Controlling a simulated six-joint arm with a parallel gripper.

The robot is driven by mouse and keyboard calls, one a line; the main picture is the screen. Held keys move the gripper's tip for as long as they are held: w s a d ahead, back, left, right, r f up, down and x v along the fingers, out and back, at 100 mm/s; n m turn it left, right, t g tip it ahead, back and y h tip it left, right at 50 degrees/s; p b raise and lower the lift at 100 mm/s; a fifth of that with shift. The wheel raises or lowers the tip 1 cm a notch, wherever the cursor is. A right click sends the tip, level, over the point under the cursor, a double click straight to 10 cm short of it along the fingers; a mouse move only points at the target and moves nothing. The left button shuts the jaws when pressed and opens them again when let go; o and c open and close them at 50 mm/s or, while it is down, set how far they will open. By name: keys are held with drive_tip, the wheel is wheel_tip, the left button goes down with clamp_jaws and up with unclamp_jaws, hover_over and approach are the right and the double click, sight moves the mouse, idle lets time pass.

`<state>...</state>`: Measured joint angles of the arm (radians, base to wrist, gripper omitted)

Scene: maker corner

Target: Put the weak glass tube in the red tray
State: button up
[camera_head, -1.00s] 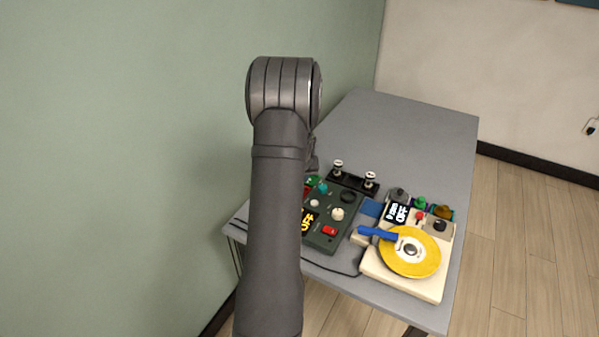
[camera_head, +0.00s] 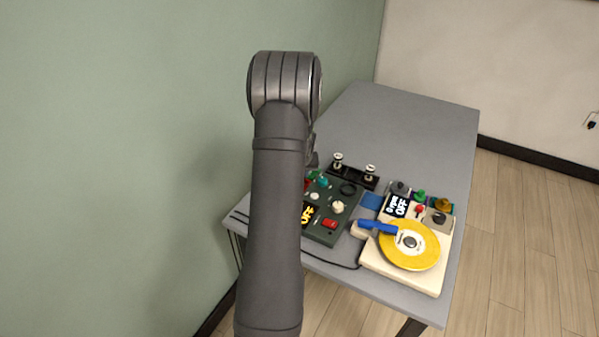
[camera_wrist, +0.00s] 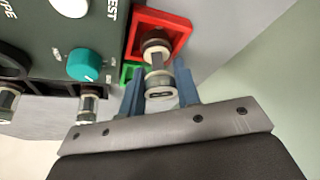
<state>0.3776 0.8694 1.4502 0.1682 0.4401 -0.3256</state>
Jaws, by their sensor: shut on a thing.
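My gripper (camera_wrist: 160,88) is shut on a glass tube (camera_wrist: 158,80) with a brown base and pale end cap. In the wrist view the tube's brown end overlaps the red tray (camera_wrist: 182,38); I cannot tell whether it touches the tray floor. A green tray (camera_wrist: 129,72) lies beside the red one, partly hidden by a finger. In the head view my arm hides the gripper and held tube, and most of the red tray. Two other tubes (camera_head: 338,161) (camera_head: 370,171) stand in a black holder (camera_head: 352,179).
A dark green tester box (camera_head: 327,237) with knobs, a red switch and an OFF display sits beside the trays. A cream machine (camera_head: 428,284) with a yellow disc and blue handle (camera_head: 377,227) stands to the right. The table's far part (camera_head: 410,125) is clear.

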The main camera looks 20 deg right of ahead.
drive_tip(key=shift+f, duration=0.25)
drive_tip(key=o, duration=1.1)
drive_tip(key=shift+c, duration=0.2)
drive_tip(key=shift+r, duration=0.1)
drive_tip(key=shift+r, duration=3.45)
drive_tip(key=shift+f, duration=3.55)
